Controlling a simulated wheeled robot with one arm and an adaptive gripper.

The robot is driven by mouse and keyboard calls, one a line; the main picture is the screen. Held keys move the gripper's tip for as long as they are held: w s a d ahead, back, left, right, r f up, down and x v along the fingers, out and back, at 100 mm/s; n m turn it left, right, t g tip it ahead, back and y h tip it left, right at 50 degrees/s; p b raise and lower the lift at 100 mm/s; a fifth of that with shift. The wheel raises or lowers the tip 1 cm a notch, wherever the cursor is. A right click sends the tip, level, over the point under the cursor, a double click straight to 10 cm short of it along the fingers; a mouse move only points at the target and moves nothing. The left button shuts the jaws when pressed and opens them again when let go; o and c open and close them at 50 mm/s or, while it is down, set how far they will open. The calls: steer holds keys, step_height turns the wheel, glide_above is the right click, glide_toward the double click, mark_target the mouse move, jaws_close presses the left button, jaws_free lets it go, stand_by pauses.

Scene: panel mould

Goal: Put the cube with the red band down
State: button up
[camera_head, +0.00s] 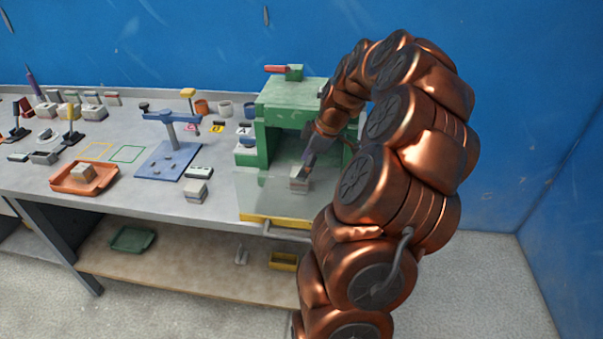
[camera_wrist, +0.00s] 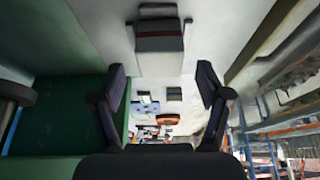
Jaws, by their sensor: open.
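A small pale and grey cube (camera_head: 299,184) stands on the grey plate in front of the green press. In the wrist view the same cube (camera_wrist: 160,58) sits just past the fingertips, with a thin dark reddish band across it. My gripper (camera_head: 306,160) is directly above and beside the cube in the head view. In the wrist view my gripper (camera_wrist: 162,75) is open, with clear space on both sides between its fingers and the cube. I see nothing held. The head view shows the cube's band poorly.
The green press (camera_head: 290,100) stands close around my gripper, and its green wall (camera_wrist: 60,110) is near on the left in the wrist view. Another grey block (camera_head: 196,191) stands on the bench. An orange tray (camera_head: 58,186) holds a block.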

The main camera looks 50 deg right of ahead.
steer(key=b+v, duration=0.1)
steer(key=v, duration=0.8)
steer(key=shift+b, duration=0.35)
steer(key=shift+r, duration=0.1)
